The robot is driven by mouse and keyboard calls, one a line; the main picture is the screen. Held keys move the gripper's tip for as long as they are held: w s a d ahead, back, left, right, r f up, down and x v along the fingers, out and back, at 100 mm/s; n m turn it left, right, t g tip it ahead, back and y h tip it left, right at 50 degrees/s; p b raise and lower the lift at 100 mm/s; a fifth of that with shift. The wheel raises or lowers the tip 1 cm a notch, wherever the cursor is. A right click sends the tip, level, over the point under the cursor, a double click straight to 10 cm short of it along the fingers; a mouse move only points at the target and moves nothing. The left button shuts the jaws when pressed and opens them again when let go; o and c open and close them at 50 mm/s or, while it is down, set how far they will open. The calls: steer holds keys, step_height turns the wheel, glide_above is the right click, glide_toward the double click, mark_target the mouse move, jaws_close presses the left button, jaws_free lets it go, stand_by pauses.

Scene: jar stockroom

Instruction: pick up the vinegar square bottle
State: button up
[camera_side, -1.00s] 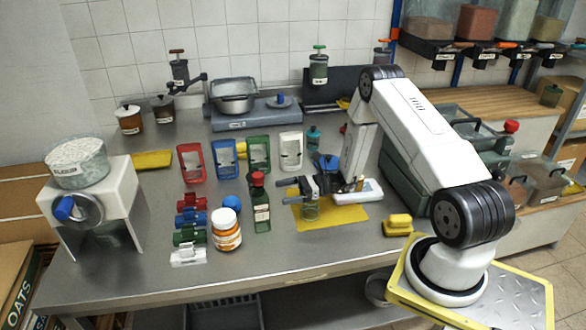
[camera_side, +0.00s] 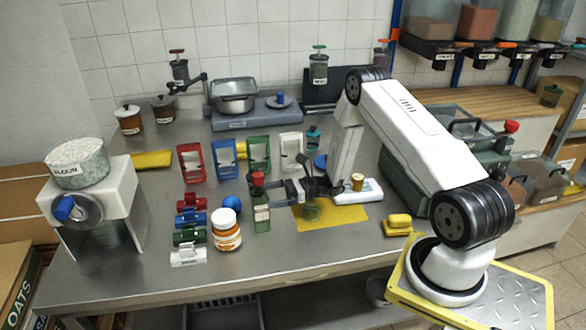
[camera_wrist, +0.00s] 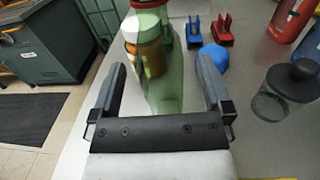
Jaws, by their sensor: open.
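The vinegar square bottle, taken to be the green bottle with a red cap (camera_side: 262,213), stands upright on the steel table. Its label is too small to read. My gripper (camera_side: 268,189) is open at the bottle's upper part, coming from the right in the side view. In the wrist view the green bottle (camera_wrist: 166,92) lies between the two open fingers (camera_wrist: 160,68), with gaps on both sides. My gripper hides part of the bottle in the side view.
A white-lidded orange jar (camera_side: 227,236) stands left of the bottle, near a blue ball (camera_side: 232,203) and several coloured clips (camera_side: 190,219). Coloured frames (camera_side: 258,155) stand behind. A yellow mat (camera_side: 345,215) with a glass jar (camera_side: 311,210) lies to the right.

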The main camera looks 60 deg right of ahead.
mark_target(259, 191)
steer(key=shift+x, duration=1.9)
jaws_close()
steer(key=shift+r, duration=0.2)
steer(key=shift+r, duration=0.85)
steer(key=s+a+r, duration=0.2)
steer(key=s+r, duration=0.9)
steer(key=s, duration=0.3)
